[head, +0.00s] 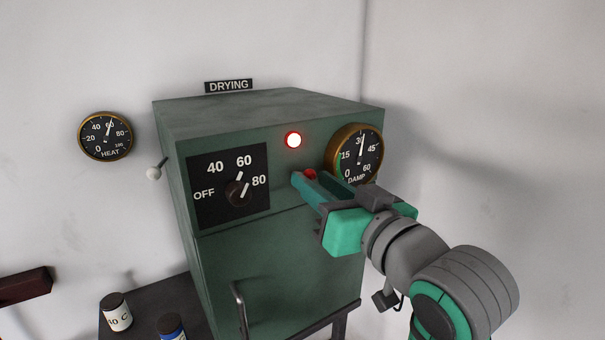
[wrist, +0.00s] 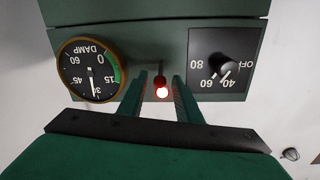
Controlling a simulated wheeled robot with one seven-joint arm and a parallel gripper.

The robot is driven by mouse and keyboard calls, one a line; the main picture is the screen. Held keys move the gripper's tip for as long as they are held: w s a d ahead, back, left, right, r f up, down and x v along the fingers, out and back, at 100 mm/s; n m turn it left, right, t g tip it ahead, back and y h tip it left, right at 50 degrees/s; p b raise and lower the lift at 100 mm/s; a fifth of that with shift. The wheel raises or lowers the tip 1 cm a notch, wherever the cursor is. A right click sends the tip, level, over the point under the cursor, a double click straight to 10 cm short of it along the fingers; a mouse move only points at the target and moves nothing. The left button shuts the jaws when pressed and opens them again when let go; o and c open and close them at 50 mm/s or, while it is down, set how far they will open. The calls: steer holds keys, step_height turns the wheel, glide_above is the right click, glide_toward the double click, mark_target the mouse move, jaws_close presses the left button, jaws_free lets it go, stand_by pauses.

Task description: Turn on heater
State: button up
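The heater is a green metal cabinet (head: 285,240) under a DRYING sign (head: 228,86). A black dial plate on its front carries OFF, 40, 60 and 80. Its round knob (head: 237,192) also shows in the wrist view (wrist: 228,65); its white mark points up-right in the head view, between 60 and 80. A red lamp (head: 293,140) is lit, and glows in the wrist view (wrist: 162,92). A small dark red part (head: 310,174) sits below the lamp, seen between the fingers. My gripper (head: 305,180) is open near the front panel, right of the knob; contact cannot be told.
A HEAT gauge (head: 106,136) hangs on the wall at left, and a DAMP gauge (head: 354,154) is at the cabinet's right. A white-tipped lever (head: 154,173) sticks out left. A door handle (head: 240,308) is below. Jars (head: 116,312) stand at lower left.

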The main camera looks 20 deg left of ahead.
mark_target(313, 175)
steer(key=shift+x, duration=2.1)
jaws_close()
steer(key=shift+r, duration=0.1)
steer(key=shift+r+g+h, duration=0.2)
steer(key=shift+g+h, duration=0.2)
steer(key=shift+h, duration=0.3)
steer(key=shift+w, duration=0.1)
jaws_free()
